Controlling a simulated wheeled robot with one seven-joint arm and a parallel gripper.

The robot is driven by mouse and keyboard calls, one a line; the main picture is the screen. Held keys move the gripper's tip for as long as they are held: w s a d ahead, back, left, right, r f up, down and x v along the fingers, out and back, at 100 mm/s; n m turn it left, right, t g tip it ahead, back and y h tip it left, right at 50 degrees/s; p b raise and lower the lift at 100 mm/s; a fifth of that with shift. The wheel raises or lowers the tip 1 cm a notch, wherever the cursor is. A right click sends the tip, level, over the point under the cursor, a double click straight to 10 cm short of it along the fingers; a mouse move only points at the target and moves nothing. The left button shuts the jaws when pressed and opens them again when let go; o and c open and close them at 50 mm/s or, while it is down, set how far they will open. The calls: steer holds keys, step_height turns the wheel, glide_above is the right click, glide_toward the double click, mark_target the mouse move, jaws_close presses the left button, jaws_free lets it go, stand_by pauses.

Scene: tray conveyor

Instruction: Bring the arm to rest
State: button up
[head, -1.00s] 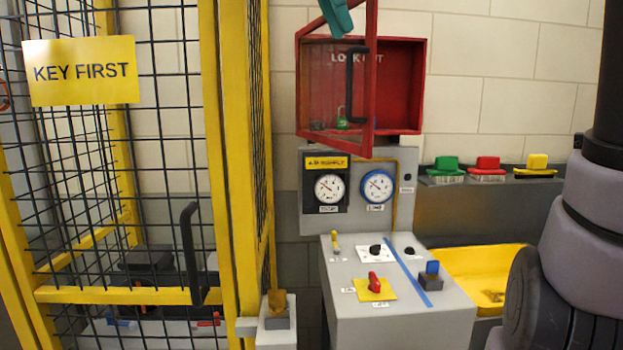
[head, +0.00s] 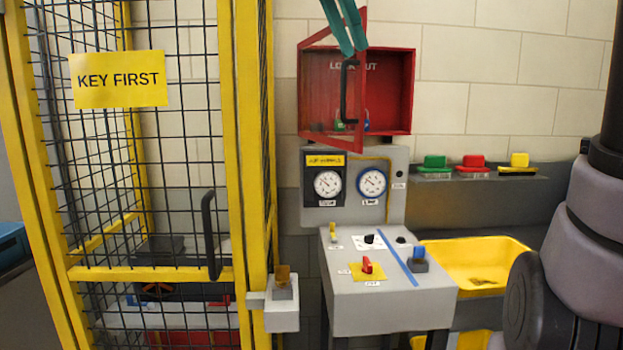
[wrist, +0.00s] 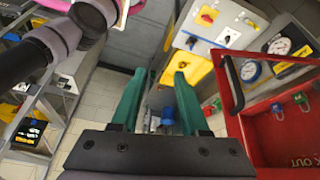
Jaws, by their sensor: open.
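My gripper (head: 353,47) hangs in at the top of the head view, in front of the red lockout box (head: 400,90). Its two teal fingers also show in the wrist view (wrist: 159,75), spread apart, with nothing visibly held. A small blue object shows between them there; its distance is hard to tell. The lockout box door (head: 318,132), red-framed with a clear pane and black handle, stands open. A green padlock and a blue one show in the box, low down, partly behind the door. In the wrist view the box (wrist: 278,120) is right of the fingers.
A yellow mesh cage (head: 252,150) with a "KEY FIRST" sign (head: 120,79) stands at left. Below the box are a gauge panel (head: 350,208) and a grey control console (head: 375,300). A yellow bin (head: 475,262) and coloured brushes stand at right.

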steer(key=w+d+f+n+t+y, duration=0.2)
steer(key=d+f+n+t+y, duration=0.4)
steer(key=d+f, duration=1.2)
steer(key=d+n, duration=0.1)
steer(key=n, duration=0.3)
steer(key=shift+w+y, duration=0.15)
steer(key=shift+y, duration=0.25)
